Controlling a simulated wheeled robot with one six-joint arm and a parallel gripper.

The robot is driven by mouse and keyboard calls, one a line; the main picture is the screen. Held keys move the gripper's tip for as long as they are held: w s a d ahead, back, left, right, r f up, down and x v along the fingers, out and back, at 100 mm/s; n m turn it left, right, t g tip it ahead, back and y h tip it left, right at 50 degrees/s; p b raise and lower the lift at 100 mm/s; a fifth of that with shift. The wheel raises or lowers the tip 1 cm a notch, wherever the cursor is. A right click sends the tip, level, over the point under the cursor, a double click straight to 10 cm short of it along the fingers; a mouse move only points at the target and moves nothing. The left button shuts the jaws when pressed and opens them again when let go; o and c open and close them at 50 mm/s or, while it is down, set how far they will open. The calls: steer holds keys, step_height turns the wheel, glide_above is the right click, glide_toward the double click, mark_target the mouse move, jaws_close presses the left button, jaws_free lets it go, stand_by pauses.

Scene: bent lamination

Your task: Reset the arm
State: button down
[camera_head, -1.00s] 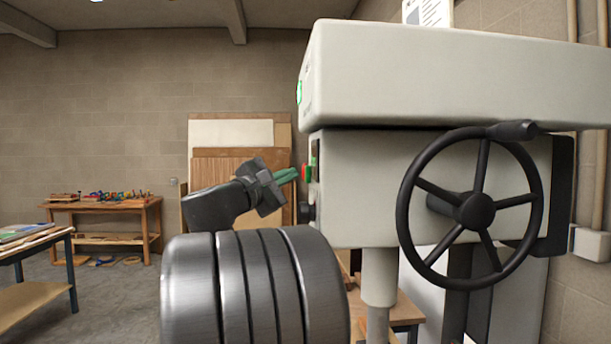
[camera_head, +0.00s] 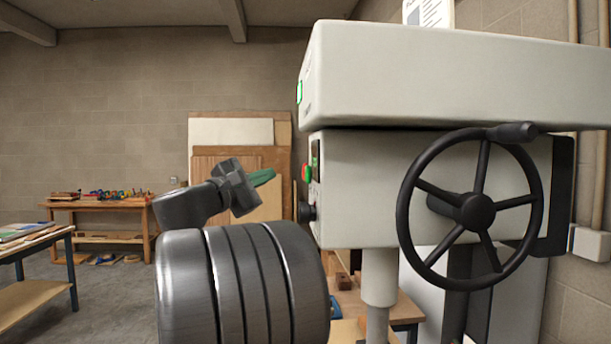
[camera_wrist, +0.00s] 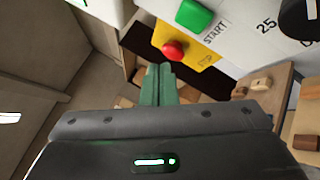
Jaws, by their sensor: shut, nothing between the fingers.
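My gripper (camera_head: 262,178) is in the middle of the head view, to the left of the grey machine (camera_head: 420,180) and apart from it. Its green fingers are shut with nothing between them. In the wrist view the shut fingers (camera_wrist: 158,84) point toward the machine's front panel. A red button (camera_wrist: 173,50) on a yellow plate and a green START button (camera_wrist: 193,15) show beyond the fingertips. The red and green buttons also show small on the machine's left edge in the head view (camera_head: 306,173).
Wooden boards (camera_head: 235,131) lean on the back wall. A workbench with tools (camera_head: 100,205) stands at the back left, and another table (camera_head: 35,245) is at the left edge. The floor between is open.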

steer(key=shift+a+p, duration=1)
steer(key=shift+a, duration=0.95)
steer(key=shift+d, duration=0.1)
